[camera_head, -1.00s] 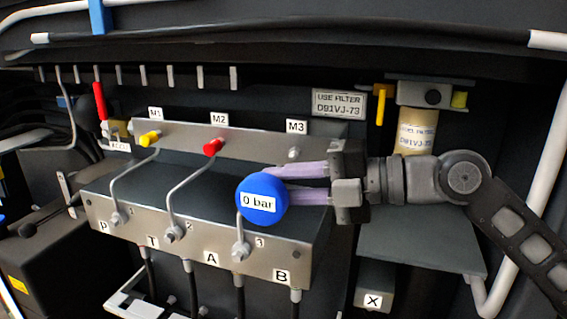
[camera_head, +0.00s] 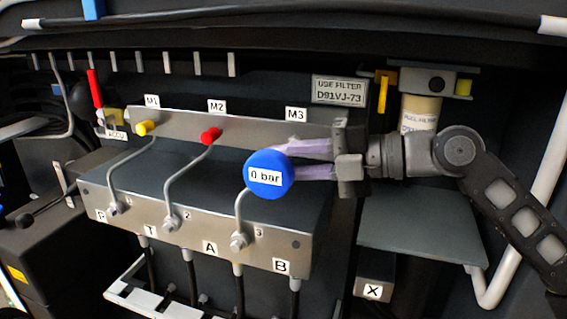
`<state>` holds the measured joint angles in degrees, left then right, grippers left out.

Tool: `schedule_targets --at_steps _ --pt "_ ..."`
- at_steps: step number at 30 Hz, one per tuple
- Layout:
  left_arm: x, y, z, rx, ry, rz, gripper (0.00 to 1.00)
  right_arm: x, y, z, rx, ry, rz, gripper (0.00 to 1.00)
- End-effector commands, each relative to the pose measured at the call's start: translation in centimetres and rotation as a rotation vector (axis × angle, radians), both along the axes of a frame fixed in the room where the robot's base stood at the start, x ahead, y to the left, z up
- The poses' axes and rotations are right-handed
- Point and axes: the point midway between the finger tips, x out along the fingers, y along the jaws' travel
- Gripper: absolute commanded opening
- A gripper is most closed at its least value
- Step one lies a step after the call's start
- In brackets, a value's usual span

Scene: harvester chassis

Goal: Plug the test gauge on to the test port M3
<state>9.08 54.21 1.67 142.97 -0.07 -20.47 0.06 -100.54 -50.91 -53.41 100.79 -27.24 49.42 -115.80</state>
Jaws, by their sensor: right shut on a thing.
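The blue round test gauge (camera_head: 269,190) reads "0 bar" and faces me. My right gripper (camera_head: 298,162) comes in from the right and is shut on the gauge, with its light purple fingers at the gauge's right side. The M3 label (camera_head: 295,114) is on the metal rail above the gauge. The M3 port below that label is hidden behind the gripper fingers and gauge. I cannot tell how far the gauge is from the port. My left gripper is not in view.
A yellow cap (camera_head: 145,128) is at M1 and a red cap (camera_head: 211,136) at M2. The metal valve block (camera_head: 190,225) with bent pipes lies below. A filter sign (camera_head: 340,90) and a cream filter (camera_head: 419,112) are at upper right. A grey shelf (camera_head: 425,240) lies below my right arm.

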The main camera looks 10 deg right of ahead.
Motion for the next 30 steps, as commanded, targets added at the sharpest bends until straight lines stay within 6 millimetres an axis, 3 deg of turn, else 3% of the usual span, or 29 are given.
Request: schedule_targets --at_steps 9,30 --pt "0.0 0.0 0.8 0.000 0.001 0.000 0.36 1.8 -1.1 0.1 0.002 0.000 0.000 0.00" --pt "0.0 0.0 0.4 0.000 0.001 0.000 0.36 1.9 -1.2 0.0 0.002 -0.001 0.000 0.00"
